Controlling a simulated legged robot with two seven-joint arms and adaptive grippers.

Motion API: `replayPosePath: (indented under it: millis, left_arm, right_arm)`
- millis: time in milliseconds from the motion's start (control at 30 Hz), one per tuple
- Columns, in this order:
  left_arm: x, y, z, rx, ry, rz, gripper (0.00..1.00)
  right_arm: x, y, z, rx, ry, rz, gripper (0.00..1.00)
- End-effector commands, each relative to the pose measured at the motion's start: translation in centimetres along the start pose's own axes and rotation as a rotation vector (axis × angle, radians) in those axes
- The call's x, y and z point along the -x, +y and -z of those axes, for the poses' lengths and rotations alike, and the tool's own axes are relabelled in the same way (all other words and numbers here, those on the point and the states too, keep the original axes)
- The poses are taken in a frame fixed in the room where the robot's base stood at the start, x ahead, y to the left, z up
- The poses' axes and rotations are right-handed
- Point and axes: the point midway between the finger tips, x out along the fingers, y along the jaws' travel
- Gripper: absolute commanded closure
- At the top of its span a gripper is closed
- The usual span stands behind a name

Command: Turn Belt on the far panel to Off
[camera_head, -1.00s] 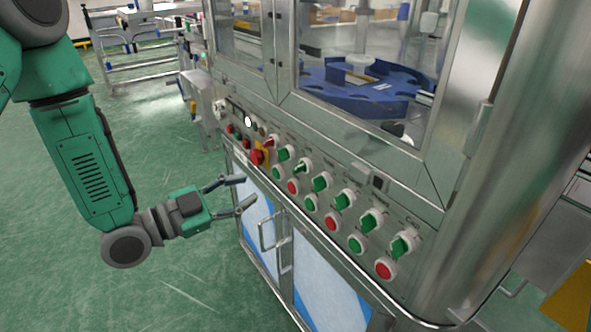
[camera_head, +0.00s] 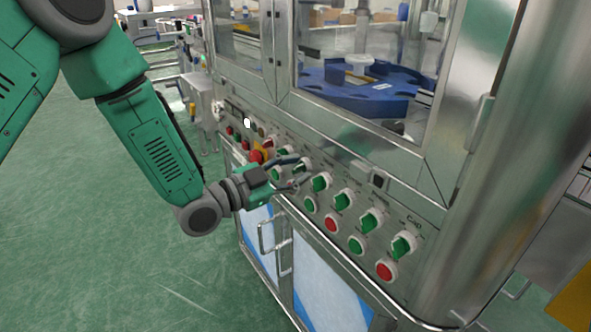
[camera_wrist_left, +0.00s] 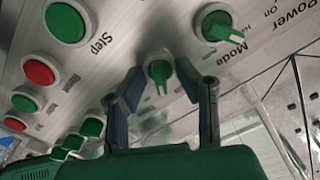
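A steel control panel (camera_head: 330,165) carries a row of green-handled rotary knobs with white collars. My left gripper (camera_head: 303,172) is at this panel in the head view, its two fingers spread. In the left wrist view the open fingers (camera_wrist_left: 162,78) stand on either side of one green knob (camera_wrist_left: 159,72), with gaps visible. I cannot tell whether they touch it. Its handle points down in that view. Its label cannot be read, so I cannot confirm it is Belt. The knob marked Mode (camera_wrist_left: 216,24) is beside it, up and right. My right gripper is not in view.
Green and red push buttons (camera_head: 331,224) run below the knobs. A red emergency knob on yellow (camera_head: 258,155) is left of my gripper. A door handle (camera_head: 265,237) and a rail lie below. A green button (camera_wrist_left: 66,21) marked Step is at the upper left of the wrist view.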

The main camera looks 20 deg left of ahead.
Motion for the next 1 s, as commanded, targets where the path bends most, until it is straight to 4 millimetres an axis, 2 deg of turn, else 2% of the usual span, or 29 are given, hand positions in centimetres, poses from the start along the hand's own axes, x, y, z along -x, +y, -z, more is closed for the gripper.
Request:
replayPosePath:
  millis: [33, 100, 133, 567, 767, 1000]
  left_arm:
    - [0.0, 0.0, 0.0, 0.0, 0.0, 0.0, 0.72]
    - [0.0, 0.0, 0.0, 0.0, 0.0, 0.0, 0.96]
    - [0.0, 0.0, 0.0, 0.0, 0.0, 0.0, 1.0]
    - [0.1, 0.0, 0.0, 0.043, -0.001, 0.0, 1.0]
    - [0.1, -0.1, 0.1, 0.156, -0.001, 0.0, 1.0]
    - [0.1, -0.2, 0.1, 0.367, -0.001, 0.001, 1.0]
  right_arm:
    - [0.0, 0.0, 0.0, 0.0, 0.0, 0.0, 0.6]
    - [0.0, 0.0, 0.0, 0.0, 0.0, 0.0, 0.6]
    - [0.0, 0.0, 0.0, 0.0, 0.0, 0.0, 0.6]
    - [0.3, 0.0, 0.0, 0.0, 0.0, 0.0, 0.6]
    - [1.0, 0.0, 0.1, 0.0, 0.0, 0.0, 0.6]
    - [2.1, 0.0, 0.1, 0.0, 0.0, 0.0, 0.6]
